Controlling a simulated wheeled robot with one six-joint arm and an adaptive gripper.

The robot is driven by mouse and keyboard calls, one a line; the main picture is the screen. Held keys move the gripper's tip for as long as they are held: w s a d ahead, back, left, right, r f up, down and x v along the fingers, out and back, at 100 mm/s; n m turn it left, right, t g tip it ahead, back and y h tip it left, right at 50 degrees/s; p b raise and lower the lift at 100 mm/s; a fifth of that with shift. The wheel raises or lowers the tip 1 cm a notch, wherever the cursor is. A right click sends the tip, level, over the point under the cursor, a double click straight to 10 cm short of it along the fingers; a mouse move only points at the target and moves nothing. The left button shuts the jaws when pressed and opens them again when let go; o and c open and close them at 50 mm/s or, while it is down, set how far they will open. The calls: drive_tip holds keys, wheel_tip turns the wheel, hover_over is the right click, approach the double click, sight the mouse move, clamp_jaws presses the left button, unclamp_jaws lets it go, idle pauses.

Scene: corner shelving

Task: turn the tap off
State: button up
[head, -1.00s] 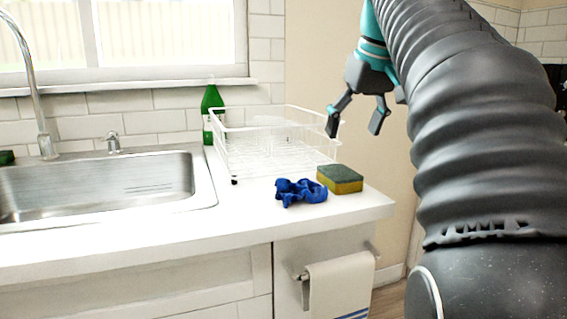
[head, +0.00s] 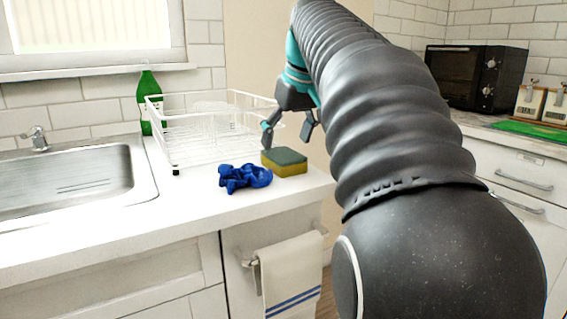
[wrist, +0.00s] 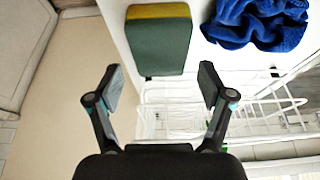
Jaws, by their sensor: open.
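The tap's small chrome lever (head: 36,138) stands behind the sink (head: 75,187) at the left of the head view. The tall spout is out of the head view now, and I cannot tell whether water runs. My gripper (head: 287,140) is open and empty, with its fingers pointing down above the right end of the counter, near the dish rack and the sponge. It is well to the right of the tap. In the wrist view my gripper (wrist: 160,82) shows its two fingers spread apart with nothing between them.
A white wire dish rack (head: 176,158), a green bottle (head: 149,103), a blue cloth (head: 245,178) and a green-yellow sponge (head: 284,162) stand on the counter right of the sink. A towel (head: 291,275) hangs below. A black oven (head: 474,77) is at the far right.

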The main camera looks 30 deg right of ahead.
sight(284, 154)
drive_tip(key=shift+b+x, duration=0.3)
drive_tip(key=shift+x, duration=1.95)
drive_tip(key=shift+s+f, duration=0.15)
drive_tip(key=shift+f, duration=0.2)
drive_tip(key=c, duration=0.5)
drive_tip(key=shift+c, duration=0.2)
drive_tip(key=shift+r, duration=0.1)
